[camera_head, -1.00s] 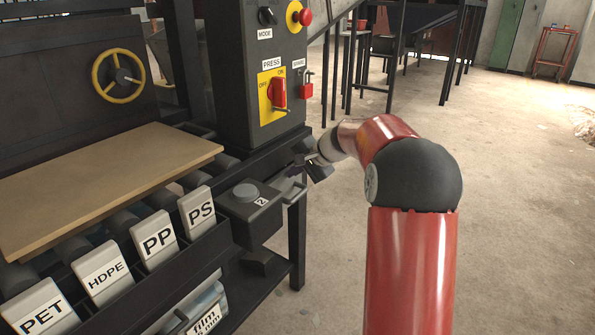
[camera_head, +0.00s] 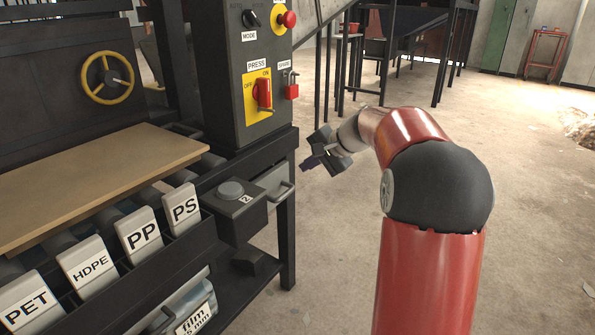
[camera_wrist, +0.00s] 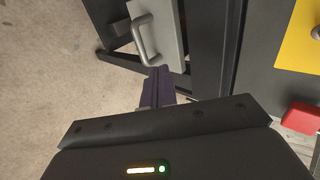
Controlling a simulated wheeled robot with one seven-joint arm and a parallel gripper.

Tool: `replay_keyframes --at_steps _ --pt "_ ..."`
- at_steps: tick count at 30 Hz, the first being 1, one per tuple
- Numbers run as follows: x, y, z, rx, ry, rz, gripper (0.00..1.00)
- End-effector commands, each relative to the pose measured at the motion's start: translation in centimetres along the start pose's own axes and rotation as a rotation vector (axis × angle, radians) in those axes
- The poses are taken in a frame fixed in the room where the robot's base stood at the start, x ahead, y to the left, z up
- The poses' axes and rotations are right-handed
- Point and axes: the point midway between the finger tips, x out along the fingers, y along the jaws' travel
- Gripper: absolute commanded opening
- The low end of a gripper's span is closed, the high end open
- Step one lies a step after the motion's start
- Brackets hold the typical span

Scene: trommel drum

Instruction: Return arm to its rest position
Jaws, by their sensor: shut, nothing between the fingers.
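My gripper (camera_head: 322,160) is at the end of my red arm, in the air just right of the dark control cabinet's lower edge. Its fingers point left toward the bench and are shut with nothing between them. In the wrist view the closed dark fingers (camera_wrist: 158,88) show below a grey drawer front with a metal handle (camera_wrist: 146,40). They look close to the handle in that view, but in the head view a gap shows between my gripper and the drawer handle (camera_head: 284,191).
The control cabinet (camera_head: 228,85) carries a red press switch (camera_head: 262,95) and a red padlock (camera_head: 291,90). The bench holds a tan board (camera_head: 110,180) and labelled bins, including PS (camera_head: 182,207). Open concrete floor (camera_head: 540,200) lies to the right. A dark table stands behind.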

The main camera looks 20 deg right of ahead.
Motion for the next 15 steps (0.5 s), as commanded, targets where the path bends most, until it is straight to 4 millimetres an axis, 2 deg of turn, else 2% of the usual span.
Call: replay_keyframes --at_steps 1,4,11,13,15 --pt "-1.0 0.0 0.0 0.000 0.002 0.000 0.00" --pt "-2.2 0.0 -0.1 0.001 0.002 0.000 0.00" --pt "-3.2 0.1 0.1 -0.001 -0.001 0.002 0.00" --pt "-3.4 0.0 0.7 -0.014 -0.001 0.011 0.00" --pt "-3.8 -0.2 2.2 -0.047 -0.001 0.034 0.00"
